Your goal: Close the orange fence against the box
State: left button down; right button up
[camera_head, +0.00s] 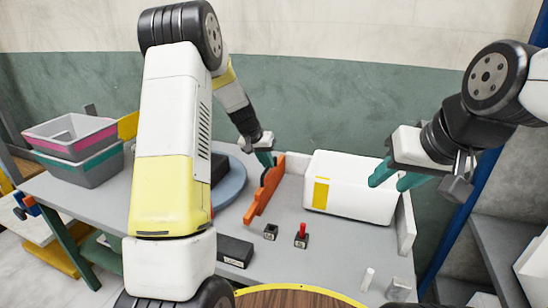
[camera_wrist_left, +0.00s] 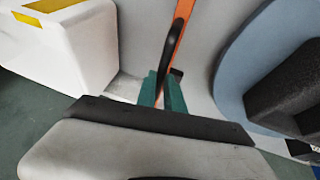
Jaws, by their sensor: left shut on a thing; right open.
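The orange fence (camera_head: 265,194) stands upright on the grey table, to the left of the white box (camera_head: 345,187) with a yellow patch. A strip of table shows between fence and box. My left gripper (camera_head: 265,158) is at the far end of the fence, partly hidden behind it. In the left wrist view its teal fingers (camera_wrist_left: 162,90) are shut on the black handle (camera_wrist_left: 170,48) of the orange fence (camera_wrist_left: 180,28); the white box (camera_wrist_left: 68,48) is apart at left. My right gripper (camera_head: 395,178) is open and empty at the right side of the box, its fingers overlapping it in view.
A pale wall strip (camera_head: 406,225) stands right of the box. A blue disc (camera_head: 232,184) with a dark block lies left of the fence. Small blocks, one with a red knob (camera_head: 302,231), sit in front. Stacked bins (camera_head: 80,160) stand at left.

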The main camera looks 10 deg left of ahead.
pick_arm(q)
jog(key=shift+d, duration=0.15)
dwell(0.7)
jog(key=s+d, duration=0.2)
jog(key=d, duration=0.9)
jog(key=shift+s, duration=0.1)
jog(key=c, duration=1.5)
grip_release()
jog(key=shift+o, duration=0.2)
jog(key=shift+r, duration=0.1)
jog(key=v, duration=0.7)
jog(key=shift+s+r, duration=0.15)
jog(key=shift+r, duration=0.15)
